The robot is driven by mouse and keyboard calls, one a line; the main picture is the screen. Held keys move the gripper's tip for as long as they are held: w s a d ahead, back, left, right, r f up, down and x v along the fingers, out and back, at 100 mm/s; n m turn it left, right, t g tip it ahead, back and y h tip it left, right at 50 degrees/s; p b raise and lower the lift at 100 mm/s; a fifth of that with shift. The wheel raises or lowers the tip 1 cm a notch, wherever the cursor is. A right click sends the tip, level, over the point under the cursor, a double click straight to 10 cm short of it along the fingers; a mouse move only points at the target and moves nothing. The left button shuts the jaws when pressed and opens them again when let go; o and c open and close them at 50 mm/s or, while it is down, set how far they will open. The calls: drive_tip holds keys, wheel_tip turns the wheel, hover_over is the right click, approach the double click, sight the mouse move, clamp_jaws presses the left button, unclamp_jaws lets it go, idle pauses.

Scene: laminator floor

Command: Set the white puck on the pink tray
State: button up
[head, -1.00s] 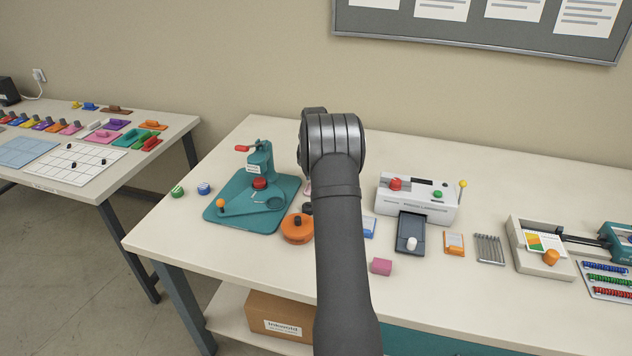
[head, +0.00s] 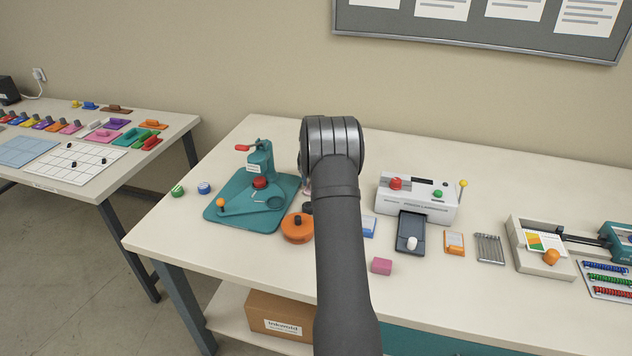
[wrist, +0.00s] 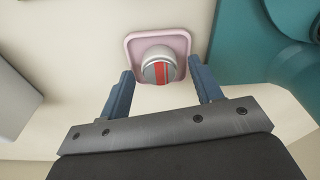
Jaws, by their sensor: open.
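The white puck (wrist: 158,66), with a pale side and a grey face crossed by a red stripe, sits on the pink tray (wrist: 134,42) in the wrist view. My gripper (wrist: 162,73) is open, with its two blue fingers apart on either side of the puck's near edge. No contact between the fingers and the puck shows. In the head view my arm hides the gripper and the puck, and most or all of the tray.
A teal press (head: 228,214) stands left of my arm, with an orange round piece (head: 297,228) beside it. A white laminator (head: 425,201) stands to the right. A pink block (head: 381,266) lies near the front edge, with bare table around it.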

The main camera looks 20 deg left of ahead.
wheel_tip(320, 180, up, 12)
drive_tip(key=s, duration=0.1)
drive_tip(key=shift+s+f, duration=0.2)
drive_tip(key=shift+d+f, duration=0.1)
drive_tip(key=f, duration=0.4)
drive_tip(key=w+f, duration=0.1)
drive_tip(key=f, duration=0.7)
drive_tip(key=shift+w, duration=0.25)
drive_tip(key=shift+r, duration=2.05)
